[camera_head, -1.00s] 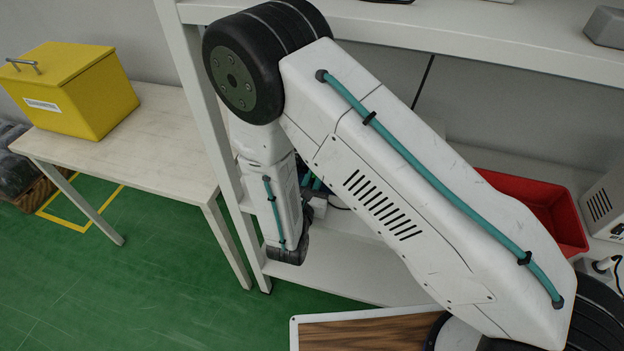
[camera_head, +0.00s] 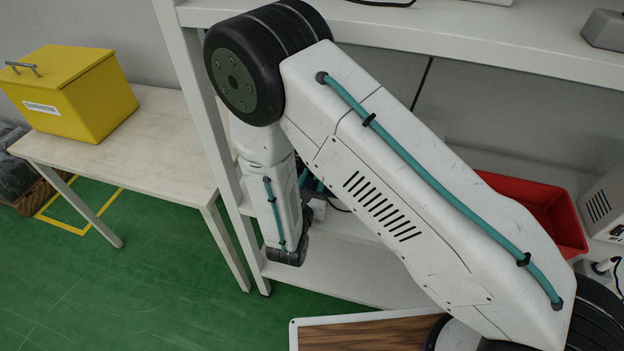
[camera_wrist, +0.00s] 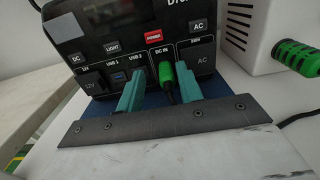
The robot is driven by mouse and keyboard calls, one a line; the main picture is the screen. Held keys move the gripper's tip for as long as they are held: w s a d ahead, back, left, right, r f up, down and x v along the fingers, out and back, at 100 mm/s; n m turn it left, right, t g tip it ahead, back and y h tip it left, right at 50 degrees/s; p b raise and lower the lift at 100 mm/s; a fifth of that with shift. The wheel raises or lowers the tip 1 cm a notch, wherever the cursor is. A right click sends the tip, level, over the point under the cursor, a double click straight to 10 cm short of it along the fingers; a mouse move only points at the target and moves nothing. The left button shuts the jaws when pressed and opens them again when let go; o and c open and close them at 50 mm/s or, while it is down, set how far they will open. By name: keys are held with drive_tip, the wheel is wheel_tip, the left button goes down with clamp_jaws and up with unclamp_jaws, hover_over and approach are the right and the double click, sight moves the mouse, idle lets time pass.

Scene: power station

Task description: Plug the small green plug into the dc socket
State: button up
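The small green plug (camera_wrist: 166,77) is at the DC IN socket on the front of a black power station (camera_wrist: 99,42), in the wrist view. Its nose meets the panel under the DC IN label and looks to be in the socket; the exact depth is hidden. A dark cable runs from it towards me. My gripper (camera_wrist: 159,80) has its two teal fingers apart, one on each side of the plug. A gap shows on the left; the right finger is very close, and I cannot tell whether it touches.
A white vented box (camera_wrist: 261,32) stands right of the power station, with a larger green plug (camera_wrist: 297,54) on it. A yellow box (camera_head: 75,92) stands on the left table (camera_head: 150,165).

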drive_tip(key=shift+d, duration=0.1)
drive_tip(key=v, duration=0.7)
drive_tip(key=shift+s+a, duration=0.2)
drive_tip(key=shift+s, duration=0.15)
